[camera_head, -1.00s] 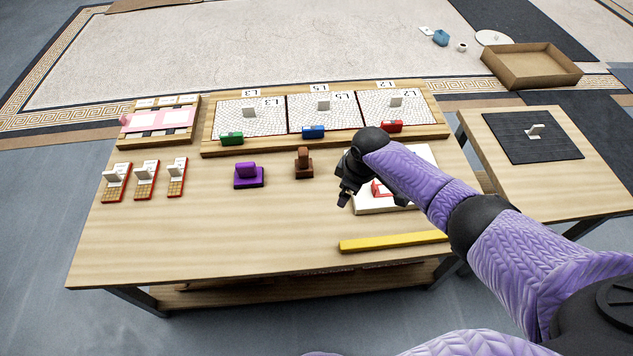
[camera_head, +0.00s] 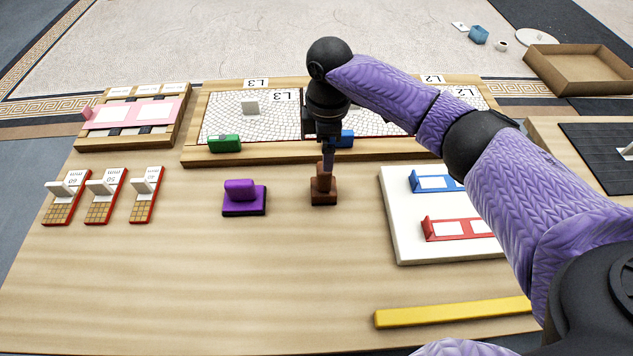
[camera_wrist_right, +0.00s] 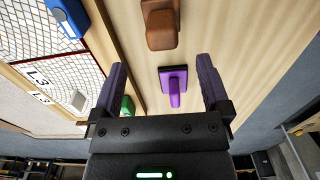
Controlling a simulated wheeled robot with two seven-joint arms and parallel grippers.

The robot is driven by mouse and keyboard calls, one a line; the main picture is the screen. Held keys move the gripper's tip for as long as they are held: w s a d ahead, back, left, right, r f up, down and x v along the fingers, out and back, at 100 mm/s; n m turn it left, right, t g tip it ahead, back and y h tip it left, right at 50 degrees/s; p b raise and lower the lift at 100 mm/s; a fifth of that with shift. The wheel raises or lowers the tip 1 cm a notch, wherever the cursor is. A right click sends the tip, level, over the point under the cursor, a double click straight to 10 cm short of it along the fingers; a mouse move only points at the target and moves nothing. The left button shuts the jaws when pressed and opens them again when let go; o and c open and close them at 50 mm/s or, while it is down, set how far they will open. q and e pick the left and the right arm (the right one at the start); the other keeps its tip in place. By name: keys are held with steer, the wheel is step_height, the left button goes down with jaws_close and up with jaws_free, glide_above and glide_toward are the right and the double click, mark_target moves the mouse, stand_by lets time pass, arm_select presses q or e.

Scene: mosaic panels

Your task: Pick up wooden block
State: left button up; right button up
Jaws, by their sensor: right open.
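The wooden block (camera_head: 323,192) is brown with a narrower upright grip on a wider base, and it stands on the table in the middle of the head view. In the right wrist view the brown block (camera_wrist_right: 160,22) is at the top, ahead of the fingertips and not between them. My right gripper (camera_head: 327,158) points down over the block's top in the head view; whether it touches cannot be told. In the right wrist view my right gripper (camera_wrist_right: 159,80) has its fingers wide apart and holds nothing. My left gripper is not in view.
A purple block with a handle (camera_head: 245,200) stands to the left. Behind are the mosaic panel frame (camera_head: 262,157), a green block (camera_head: 224,144) and a blue block (camera_head: 345,139). A white board (camera_head: 400,235) with blue and red holders lies right. The front-left table is clear.

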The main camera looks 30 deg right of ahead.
mark_target(324, 177)
step_height(324, 177, down, 10)
steer(key=b, duration=0.7)
steer(key=shift+a+r, duration=0.1)
steer(key=shift+a, duration=0.05)
steer(key=shift+r, duration=0.35)
steer(key=shift+c, duration=0.9)
steer(key=c, duration=0.9)
jaws_close()
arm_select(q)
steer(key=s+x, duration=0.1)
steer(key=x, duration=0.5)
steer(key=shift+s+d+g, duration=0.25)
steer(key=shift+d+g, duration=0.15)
